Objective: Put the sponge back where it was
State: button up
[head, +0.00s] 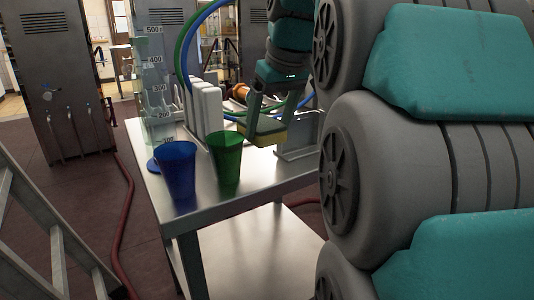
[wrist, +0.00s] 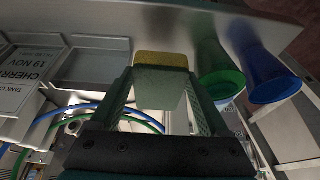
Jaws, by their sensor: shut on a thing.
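The sponge (head: 265,135) is a yellow block with a grey-green face. My gripper (head: 264,122) points down and is shut on it, with one finger at each side. The wrist view also shows the sponge (wrist: 160,62) between the fingertips of my gripper (wrist: 162,95). It is over the steel table (head: 240,195), right of the green cup and close to a bent metal stand (head: 300,140). I cannot tell whether its underside touches the table or hangs just above it.
A green cup (head: 226,160) and a blue cup (head: 177,170) stand near the table's front edge. Behind them are a tall graduated cylinder (head: 155,90), white upright slabs (head: 205,105) and looping hoses. A labelled tray (wrist: 30,75) shows in the wrist view.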

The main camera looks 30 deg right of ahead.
aim_at(272, 144)
jog(key=shift+f, duration=3.1)
jog(key=o, duration=0.9)
jog(key=p+v, duration=0.1)
jog(key=v, duration=1.1)
